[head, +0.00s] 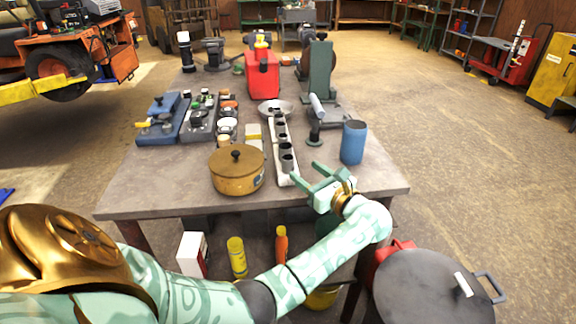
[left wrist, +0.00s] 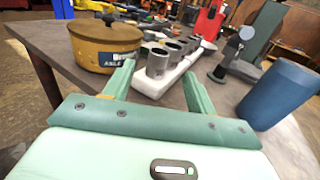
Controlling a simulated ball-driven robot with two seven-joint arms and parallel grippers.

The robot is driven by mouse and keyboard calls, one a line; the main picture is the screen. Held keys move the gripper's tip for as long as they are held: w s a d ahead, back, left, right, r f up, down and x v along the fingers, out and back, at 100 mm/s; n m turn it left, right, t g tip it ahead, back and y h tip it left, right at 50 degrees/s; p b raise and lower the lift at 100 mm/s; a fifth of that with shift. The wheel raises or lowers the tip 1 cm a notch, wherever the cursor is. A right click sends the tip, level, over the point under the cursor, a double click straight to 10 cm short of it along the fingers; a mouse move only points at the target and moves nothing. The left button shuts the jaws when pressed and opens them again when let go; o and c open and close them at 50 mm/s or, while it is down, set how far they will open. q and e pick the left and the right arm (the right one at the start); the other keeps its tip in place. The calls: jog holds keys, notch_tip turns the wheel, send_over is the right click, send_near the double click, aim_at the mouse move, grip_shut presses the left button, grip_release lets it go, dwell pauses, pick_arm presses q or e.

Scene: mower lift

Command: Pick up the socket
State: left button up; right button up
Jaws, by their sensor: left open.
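A white rail (head: 291,179) lies lengthwise on the table and holds several upright grey metal sockets in a row. The nearest socket (head: 287,163) is at the rail's near end; in the left wrist view it (left wrist: 157,62) stands just beyond and between my fingers. My left gripper (head: 305,171) is open and empty, at the near right end of the rail. Its fingers also show in the left wrist view (left wrist: 157,78), pointing toward the rail. No contact with a socket shows. My right gripper is not in view.
A brown lidded pot (head: 237,172) stands left of the rail, and a blue cup (head: 354,142) stands to its right. A dark upright tool (head: 315,134) and a metal bowl (head: 275,107) are close by. The table's front left (head: 150,200) is bare.

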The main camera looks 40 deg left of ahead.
aim_at(292, 161)
pick_arm(q)
jog(key=a, duration=0.4)
jog(key=w+a, duration=0.1)
jog(key=a, duration=0.1)
jog(key=shift+a, duration=0.15)
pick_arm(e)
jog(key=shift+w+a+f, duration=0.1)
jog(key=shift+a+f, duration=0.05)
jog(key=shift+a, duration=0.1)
pick_arm(q)
jog(key=shift+s, duration=0.1)
jog(key=shift+c, duration=0.4)
jog(key=c, duration=1)
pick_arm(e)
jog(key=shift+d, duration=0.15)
